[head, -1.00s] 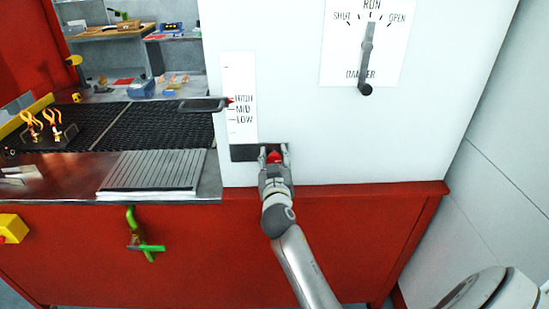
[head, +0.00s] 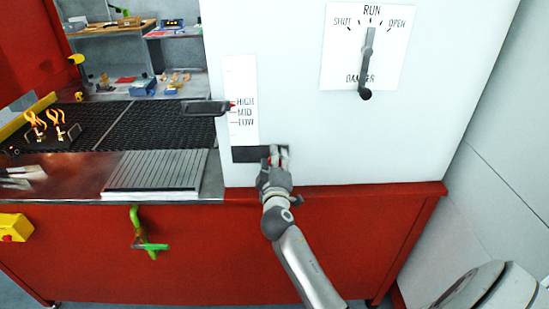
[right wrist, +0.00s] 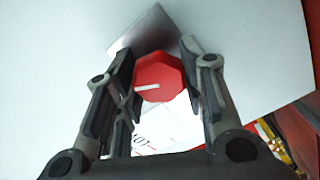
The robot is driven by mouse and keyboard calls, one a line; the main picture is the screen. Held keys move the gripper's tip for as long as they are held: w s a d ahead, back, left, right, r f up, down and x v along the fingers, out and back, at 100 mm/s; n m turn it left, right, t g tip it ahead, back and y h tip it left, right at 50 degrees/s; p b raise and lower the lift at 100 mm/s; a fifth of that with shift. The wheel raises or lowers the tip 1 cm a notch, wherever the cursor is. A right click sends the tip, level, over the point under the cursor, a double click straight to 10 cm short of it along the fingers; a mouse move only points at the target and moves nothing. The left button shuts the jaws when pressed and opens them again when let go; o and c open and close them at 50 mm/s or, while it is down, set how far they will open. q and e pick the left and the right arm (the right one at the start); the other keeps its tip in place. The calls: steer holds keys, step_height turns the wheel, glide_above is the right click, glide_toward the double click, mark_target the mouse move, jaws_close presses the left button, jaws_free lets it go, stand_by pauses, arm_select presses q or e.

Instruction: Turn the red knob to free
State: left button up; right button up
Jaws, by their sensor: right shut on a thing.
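The red knob (right wrist: 157,78) is a faceted red dial with a white pointer line. In the right wrist view the line runs from near its middle to the left. My right gripper (right wrist: 158,72) has its fingers on both sides of the knob and is shut on it. My left gripper is not in view.
A dark pointer handle (head: 205,107) stands out from the HIGH/MID/LOW scale (head: 241,82). A lever (head: 367,65) hangs on the RUN/SHUT/OPEN plate to the upper right. A green handle (head: 150,246) is on the red front. Grey pieces (head: 22,172) lie at the left.

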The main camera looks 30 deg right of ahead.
steer(key=n+p, duration=0.1)
steer(key=n, duration=0.4)
steer(key=shift+f+p, duration=0.1)
steer(key=shift+p, duration=0.25)
steer(key=shift+n, duration=0.5)
steer(key=o, duration=1)
steer(key=shift+a, duration=0.1)
steer(key=shift+o, duration=0.2)
steer(key=v, duration=1.2)
